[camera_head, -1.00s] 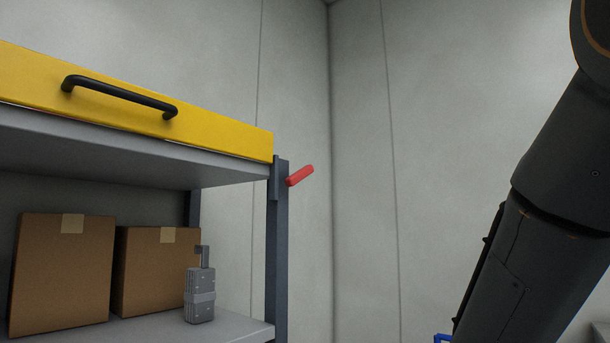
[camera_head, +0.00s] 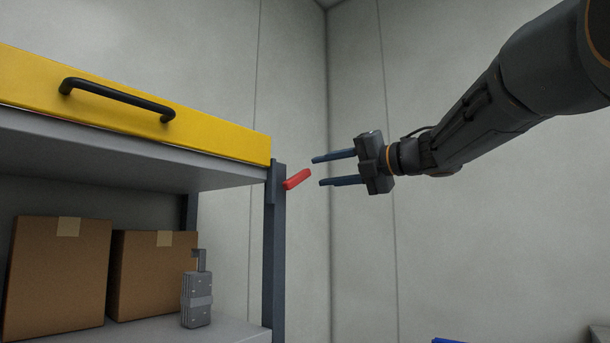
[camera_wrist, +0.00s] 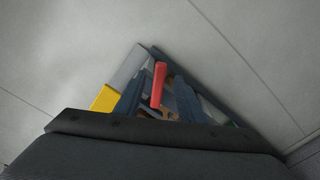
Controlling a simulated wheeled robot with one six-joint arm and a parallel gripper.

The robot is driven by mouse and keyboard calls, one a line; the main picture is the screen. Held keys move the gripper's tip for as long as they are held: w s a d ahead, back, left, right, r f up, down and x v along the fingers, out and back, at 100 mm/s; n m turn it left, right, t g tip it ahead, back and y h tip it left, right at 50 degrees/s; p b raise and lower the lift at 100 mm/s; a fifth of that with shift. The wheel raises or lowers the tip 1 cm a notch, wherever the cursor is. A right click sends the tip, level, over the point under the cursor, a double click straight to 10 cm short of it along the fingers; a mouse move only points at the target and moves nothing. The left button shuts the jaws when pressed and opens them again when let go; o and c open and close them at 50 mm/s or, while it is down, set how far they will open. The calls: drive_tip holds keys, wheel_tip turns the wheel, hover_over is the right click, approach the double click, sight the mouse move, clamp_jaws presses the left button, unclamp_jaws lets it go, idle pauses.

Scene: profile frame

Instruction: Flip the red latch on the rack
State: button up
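The red latch (camera_head: 298,179) sticks out to the right from the front post of the rack (camera_head: 275,255), tilted with its free end up. My gripper (camera_head: 316,171) is open, with its two fingers pointing left at the latch. The fingertips are just right of the latch's free end and look apart from it. In the wrist view the red latch (camera_wrist: 158,85) shows upright between the two fingers (camera_wrist: 157,95). Nothing is held. The base of the latch is partly hard to make out in the wrist view.
Cardboard boxes (camera_head: 60,280) and a grey padlock-like object (camera_head: 197,298) stand on the lower shelf.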

sight(308, 174)
drive_tip(key=p+x, duration=0.2)
drive_tip(key=x, duration=0.5)
drive_tip(key=shift+w+a+p, duration=0.1)
drive_tip(key=shift+p, duration=0.2)
clamp_jaws()
